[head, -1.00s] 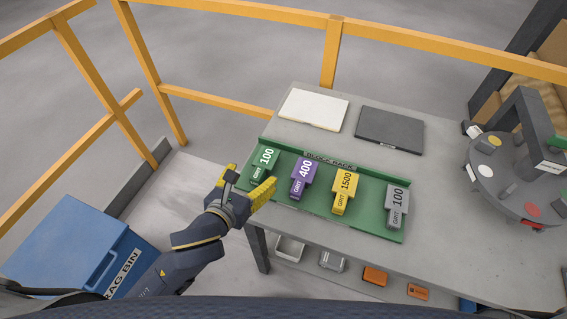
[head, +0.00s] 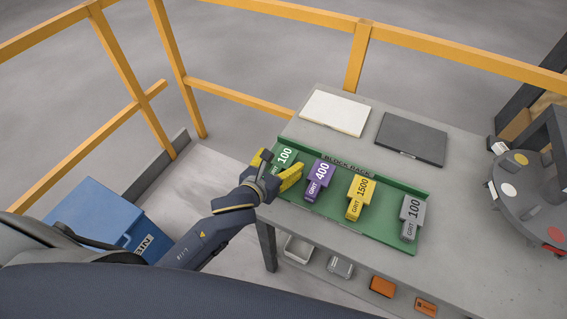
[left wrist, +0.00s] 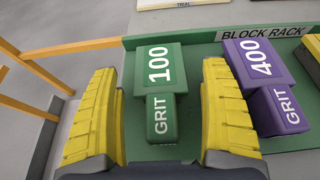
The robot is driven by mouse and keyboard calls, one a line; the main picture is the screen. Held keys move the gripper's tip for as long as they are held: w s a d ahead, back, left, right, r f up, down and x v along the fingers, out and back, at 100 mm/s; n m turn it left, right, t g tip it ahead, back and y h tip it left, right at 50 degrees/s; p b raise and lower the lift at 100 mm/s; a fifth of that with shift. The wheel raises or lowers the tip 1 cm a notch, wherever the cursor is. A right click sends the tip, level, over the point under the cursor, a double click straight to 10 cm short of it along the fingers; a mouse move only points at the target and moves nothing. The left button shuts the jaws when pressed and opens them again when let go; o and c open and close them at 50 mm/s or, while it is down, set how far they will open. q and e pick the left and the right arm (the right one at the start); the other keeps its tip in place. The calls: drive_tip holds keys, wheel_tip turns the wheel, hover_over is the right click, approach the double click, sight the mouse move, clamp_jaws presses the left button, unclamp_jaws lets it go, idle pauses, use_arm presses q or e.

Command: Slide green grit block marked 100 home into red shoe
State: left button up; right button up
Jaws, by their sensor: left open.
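The green grit block marked 100 (head: 284,157) lies at the left end of the green block rack (head: 375,239); it also shows in the left wrist view (left wrist: 160,66). My left gripper (head: 275,167) is open, with one yellow finger on each side of the green block. In the left wrist view the fingers (left wrist: 160,85) stand apart from the block's sides, with a gap on each. A round grey fixture at the right edge carries a red disc (head: 556,235) and a red piece (head: 553,249) at its rim; it is cut off, and I cannot make out a shoe opening. My right gripper is not in view.
The rack also holds a purple 400 block (head: 319,174), a yellow 1500 block (head: 361,190) and a grey 100 block (head: 411,211). White (head: 335,112) and dark (head: 411,138) plates lie behind. A yellow railing (head: 357,55) borders the far side. A blue bin (head: 95,212) stands at left.

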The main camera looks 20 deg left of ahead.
use_arm(q)
drive_tip(key=shift+w+d+f, duration=0.1)
drive_tip(key=shift+w, duration=0.25)
drive_tip(key=shift+c, duration=0.4)
drive_tip(key=shift+f, duration=0.1)
clamp_jaws()
